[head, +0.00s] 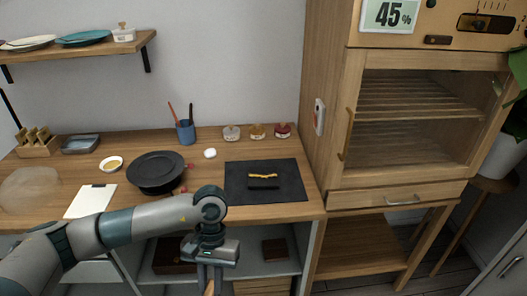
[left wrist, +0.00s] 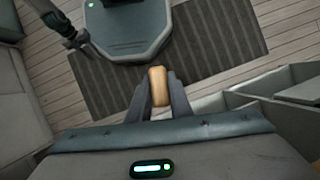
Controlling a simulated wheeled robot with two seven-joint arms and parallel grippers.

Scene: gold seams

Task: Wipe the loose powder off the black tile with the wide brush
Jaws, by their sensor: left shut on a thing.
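The small black tile (head: 263,184) lies on a dark mat (head: 290,187) at the right of the worktop. A gold-yellow band (head: 262,175), which looks like the powder, lies along its far edge. My left gripper (head: 209,282) is low in front of the worktop's front edge, left of the tile and apart from it. It is shut on a light wooden piece that looks like the brush handle (left wrist: 158,84). The bristles cannot be made out in either view. My right gripper cannot be made out.
A black round plate (head: 155,170) stands left of the mat, with a blue cup of tools (head: 185,132) behind it. Several small jars (head: 257,132) line the back. A white sheet (head: 91,201) lies at left. A wooden cabinet (head: 352,200) rises at right.

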